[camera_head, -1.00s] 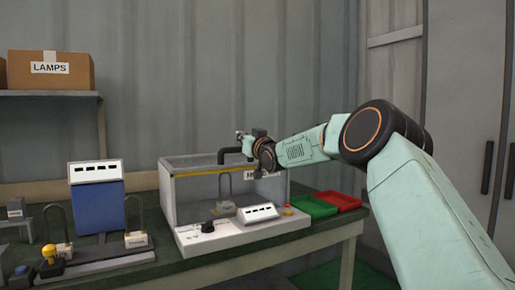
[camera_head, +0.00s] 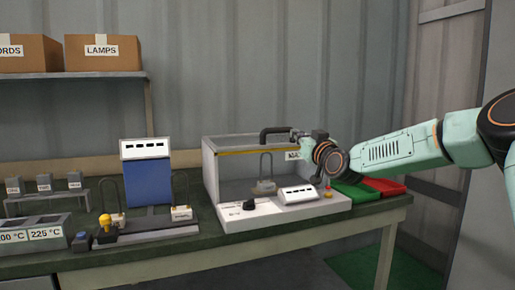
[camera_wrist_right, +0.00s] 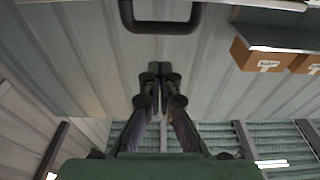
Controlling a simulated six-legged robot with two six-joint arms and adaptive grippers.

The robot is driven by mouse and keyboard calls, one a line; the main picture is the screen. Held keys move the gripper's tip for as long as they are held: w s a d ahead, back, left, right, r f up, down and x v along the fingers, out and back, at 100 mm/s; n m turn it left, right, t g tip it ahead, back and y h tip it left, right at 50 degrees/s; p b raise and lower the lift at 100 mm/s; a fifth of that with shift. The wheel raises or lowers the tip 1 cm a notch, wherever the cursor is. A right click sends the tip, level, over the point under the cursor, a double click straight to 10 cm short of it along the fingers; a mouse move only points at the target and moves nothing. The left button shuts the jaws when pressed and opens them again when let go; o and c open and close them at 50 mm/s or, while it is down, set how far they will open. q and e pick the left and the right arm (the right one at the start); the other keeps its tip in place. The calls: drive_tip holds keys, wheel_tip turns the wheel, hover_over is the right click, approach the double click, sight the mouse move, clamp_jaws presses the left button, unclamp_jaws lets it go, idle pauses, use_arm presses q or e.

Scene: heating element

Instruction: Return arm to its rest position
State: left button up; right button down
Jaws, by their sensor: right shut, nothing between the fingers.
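My right arm comes in from the right in the head view. Its gripper (camera_head: 300,136) is at the upper right of the clear-walled test box (camera_head: 225,168), close to the box's black handle (camera_head: 277,131). In the right wrist view the gripper's fingers (camera_wrist_right: 160,72) are together with nothing between them. The black handle (camera_wrist_right: 160,26) shows beyond the fingertips there, with a gap between. My left gripper is not in view.
A heating element (camera_head: 264,187) stands inside the box. Green (camera_head: 350,192) and red (camera_head: 385,186) trays lie right of it, partly behind my arm. A blue unit (camera_head: 148,183) stands to the left on the green table (camera_head: 190,242). Cardboard boxes (camera_head: 103,53) sit on a shelf.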

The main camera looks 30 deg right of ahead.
drive_tip(key=shift+s+r, duration=0.15)
drive_tip(key=s+a+f+m+g+y, duration=0.15)
drive_tip(key=s+a+f+g, duration=0.3)
drive_tip(key=a+f, duration=0.95)
drive_tip(key=s+a+f+g+y, duration=0.4)
drive_tip(key=a+f, duration=0.6)
drive_tip(key=f, duration=0.7)
drive_tip(key=s+a+f+n+g+p, duration=0.1)
drive_tip(key=s+a+f+g, duration=0.2)
drive_tip(key=s+f, duration=0.45)
drive_tip(key=s+a+f+g+p, duration=0.1)
drive_tip(key=s+a+f+g, duration=0.15)
drive_tip(key=s+f, duration=0.5)
drive_tip(key=s+a+f+n+g, duration=0.1)
drive_tip(key=s+f+g, duration=0.1)
drive_tip(key=s, duration=0.9)
drive_tip(key=s+a+f+n+g+h, duration=0.1)
drive_tip(key=s+f+g, duration=0.2)
drive_tip(key=s, duration=0.9)
drive_tip(key=shift+a+f+n, duration=0.3)
drive_tip(key=shift+f+n, duration=0.05)
drive_tip(key=shift+f, duration=0.2)
